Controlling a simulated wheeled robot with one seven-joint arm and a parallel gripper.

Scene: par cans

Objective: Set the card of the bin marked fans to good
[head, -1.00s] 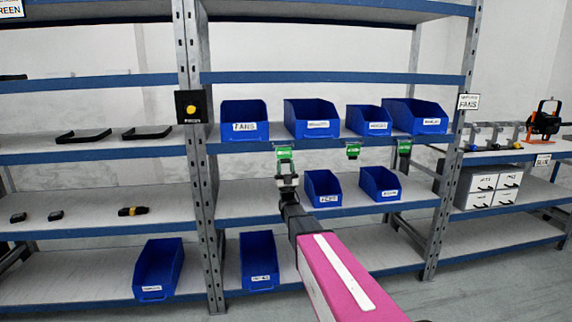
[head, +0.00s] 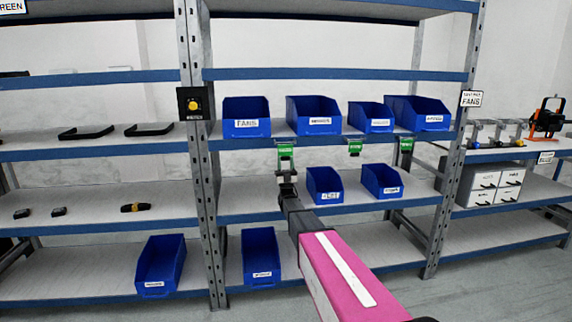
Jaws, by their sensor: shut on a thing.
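The blue bin marked FANS (head: 247,118) stands at the left end of the upper middle shelf. A green card (head: 285,152) hangs below that shelf's blue front edge, a little to the right of the FANS bin. My gripper (head: 286,174) is at the lower end of this card, reaching up from below, and is shut on it. The card's print is too small to read. Two other green cards hang along the same edge, one in the middle (head: 354,147) and one further right (head: 406,145).
More blue bins stand beside the FANS bin (head: 314,116). Two smaller blue bins (head: 324,186) stand on the shelf below, right of my gripper. A steel upright (head: 200,150) with a black box and yellow button (head: 195,104) stands to the left. A FANS sign (head: 471,99) is on the right upright.

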